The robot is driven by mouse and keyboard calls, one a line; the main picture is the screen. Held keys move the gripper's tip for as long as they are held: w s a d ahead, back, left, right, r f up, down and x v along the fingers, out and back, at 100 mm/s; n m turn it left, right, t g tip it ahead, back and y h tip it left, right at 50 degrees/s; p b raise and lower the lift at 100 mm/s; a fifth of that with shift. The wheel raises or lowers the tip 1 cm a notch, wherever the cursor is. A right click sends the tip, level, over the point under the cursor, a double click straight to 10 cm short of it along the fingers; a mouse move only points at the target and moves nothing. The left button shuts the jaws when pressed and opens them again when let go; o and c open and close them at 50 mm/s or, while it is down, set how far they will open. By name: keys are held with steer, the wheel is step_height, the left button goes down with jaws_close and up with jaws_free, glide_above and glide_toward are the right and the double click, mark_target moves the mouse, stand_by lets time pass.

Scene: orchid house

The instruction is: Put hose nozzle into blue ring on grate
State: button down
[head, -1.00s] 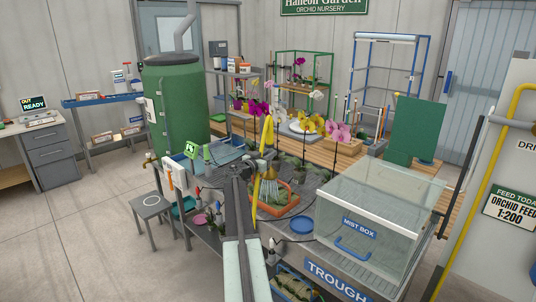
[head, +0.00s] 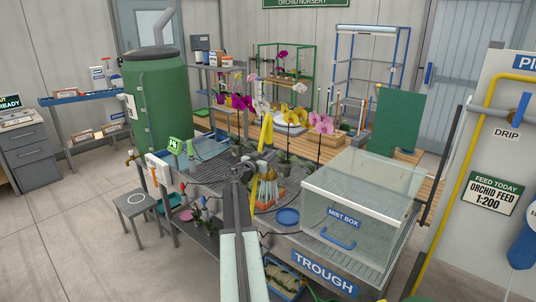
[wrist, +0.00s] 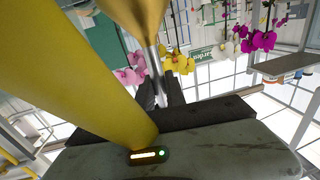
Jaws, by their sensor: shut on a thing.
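The hose nozzle has a yellow upper part (head: 266,132) and a flared brass end (head: 265,170) below it. In the wrist view its yellow part (wrist: 90,85) is large at left, and its brass part (wrist: 138,18) with a silver stem shows at the top. My gripper (head: 254,160), also in the wrist view (wrist: 158,95), is shut on the nozzle near the stem. The blue ring (head: 278,214) lies flat on the dark grate, in front and to the right of the nozzle. The nozzle is above the grate and apart from the ring.
The clear mist box (head: 360,210) stands close to the right of the blue ring. Potted orchids (head: 322,124) stand behind. A green tank (head: 158,105) is at the left.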

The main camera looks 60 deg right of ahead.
steer(key=s+a, duration=0.2)
steer(key=s, duration=0.7)
steer(key=shift+s+a, duration=0.15)
steer(key=shift+a, duration=0.2)
steer(key=shift+s+a, duration=0.3)
steer(key=shift+s, duration=0.6)
steer(key=shift+f, duration=0.1)
step_height(320, 180, down, 12)
steer(key=b, duration=1.2)
steer(key=shift+f+b, duration=0.7)
steer(key=shift+b, duration=0.1)
